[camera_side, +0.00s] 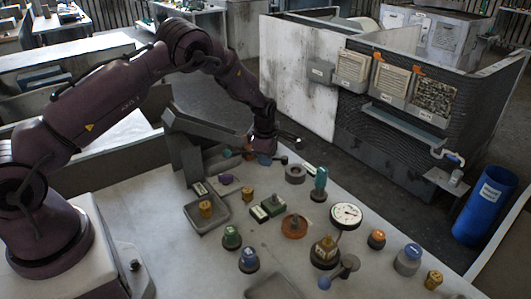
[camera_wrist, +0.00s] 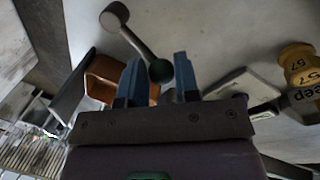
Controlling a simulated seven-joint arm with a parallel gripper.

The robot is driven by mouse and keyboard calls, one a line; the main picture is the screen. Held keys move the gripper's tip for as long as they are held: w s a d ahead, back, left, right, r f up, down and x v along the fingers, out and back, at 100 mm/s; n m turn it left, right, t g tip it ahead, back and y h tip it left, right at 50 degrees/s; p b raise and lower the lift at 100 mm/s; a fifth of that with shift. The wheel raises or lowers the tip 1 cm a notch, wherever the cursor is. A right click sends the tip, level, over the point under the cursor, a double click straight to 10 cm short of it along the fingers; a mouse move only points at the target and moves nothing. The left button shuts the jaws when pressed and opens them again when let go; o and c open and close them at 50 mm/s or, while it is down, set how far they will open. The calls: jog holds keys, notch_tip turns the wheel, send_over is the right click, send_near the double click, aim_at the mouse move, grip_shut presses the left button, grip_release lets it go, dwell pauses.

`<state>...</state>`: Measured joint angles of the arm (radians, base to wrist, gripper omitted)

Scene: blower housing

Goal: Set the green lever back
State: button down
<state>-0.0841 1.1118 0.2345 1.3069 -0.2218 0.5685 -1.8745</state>
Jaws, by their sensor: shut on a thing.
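The green lever's dark green knob (camera_wrist: 160,71) sits between the two blue fingers of my gripper (camera_wrist: 158,82) in the wrist view. A grey rod (camera_wrist: 137,43) runs from the knob up and left to a rounded grey end (camera_wrist: 115,15). My gripper is shut on the knob. In the side view my gripper (camera_side: 265,156) is low over the far part of the table, and a small green ball (camera_side: 228,153) shows just left of it. The knob's grip and the lever's base are not clear in that view.
A grey slanted stand (camera_side: 190,145) is close on the left of my gripper. A grey ring (camera_side: 295,173) and a teal-topped peg (camera_side: 320,180) stand to its right. A white dial (camera_side: 346,215), another grey lever (camera_side: 345,265) and several knobs stand nearer the front.

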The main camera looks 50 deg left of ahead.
jog(key=shift+s+d+f+n, duration=0.1)
jog(key=shift+d+f+n, duration=0.15)
jog(key=shift+d+n, duration=0.85)
jog(key=shift+w+d+n+g+y, duration=0.2)
jog(key=shift+d+n, duration=0.1)
jog(key=shift+n, duration=0.45)
jog(key=shift+w+d+n+g+y, duration=0.1)
jog(key=shift+d+n+g, duration=0.15)
jog(key=shift+n, duration=0.5)
jog(key=shift+d, duration=0.1)
jog(key=c, duration=0.9)
grip_release()
jog(key=shift+a+r, duration=0.15)
jog(key=shift+a, duration=0.05)
jog(key=shift+r, duration=0.35)
notch_tip(320, 180, up, 12)
jog(key=s+d, duration=0.1)
jog(key=d, duration=0.1)
jog(key=shift+d, duration=0.15)
